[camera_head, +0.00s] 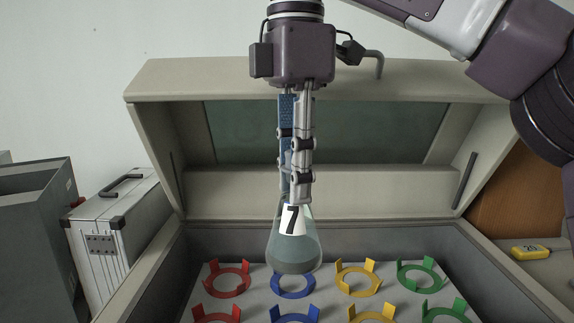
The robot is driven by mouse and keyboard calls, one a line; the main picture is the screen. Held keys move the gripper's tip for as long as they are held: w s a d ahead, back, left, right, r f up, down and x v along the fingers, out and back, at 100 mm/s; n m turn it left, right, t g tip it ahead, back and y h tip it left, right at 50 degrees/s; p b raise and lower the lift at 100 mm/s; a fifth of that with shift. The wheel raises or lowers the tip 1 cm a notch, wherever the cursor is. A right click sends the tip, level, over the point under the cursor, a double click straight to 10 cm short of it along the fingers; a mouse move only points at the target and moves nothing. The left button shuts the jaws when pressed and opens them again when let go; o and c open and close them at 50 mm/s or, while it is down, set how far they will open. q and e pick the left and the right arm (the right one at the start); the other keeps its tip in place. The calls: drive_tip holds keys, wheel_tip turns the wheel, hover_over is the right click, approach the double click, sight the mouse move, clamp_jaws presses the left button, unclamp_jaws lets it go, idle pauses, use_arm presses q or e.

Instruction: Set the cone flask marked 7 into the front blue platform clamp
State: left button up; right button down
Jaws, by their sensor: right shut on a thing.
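My right gripper (296,194) points down and is shut on the neck of the cone flask marked 7 (294,252). The flask hangs upright, with a black 7 on a white label and a greyish glass body. It hides part of the rear blue clamp (290,291) in the picture; its exact height above the platform is hard to tell. The front blue clamp (296,317) is cut off by the bottom edge, and no flask shows in its visible part. My left gripper is out of view.
Red (228,292), yellow (357,292) and green (422,287) clamps flank the blue ones in two rows. The platform lies inside a grey box with walls around it and a raised lid (225,78) behind. A silver case (122,230) stands left; a yellow device (531,252) lies right.

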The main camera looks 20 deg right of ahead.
sight(297, 246)
drive_tip(key=f, duration=0.1)
drive_tip(key=s+f, duration=0.1)
drive_tip(key=f, duration=0.1)
drive_tip(key=shift+s+f, duration=0.1)
drive_tip(key=shift+s, duration=0.2)
drive_tip(key=f, duration=0.5)
drive_tip(key=shift+w, duration=0.4)
drive_tip(key=shift+s+f, duration=0.15)
drive_tip(key=shift+f, duration=1.25)
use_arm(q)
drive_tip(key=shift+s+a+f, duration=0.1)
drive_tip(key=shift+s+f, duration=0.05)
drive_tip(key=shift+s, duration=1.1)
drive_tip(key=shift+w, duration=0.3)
use_arm(e)
drive_tip(key=shift+f, duration=0.15)
drive_tip(key=shift+f, duration=0.15)
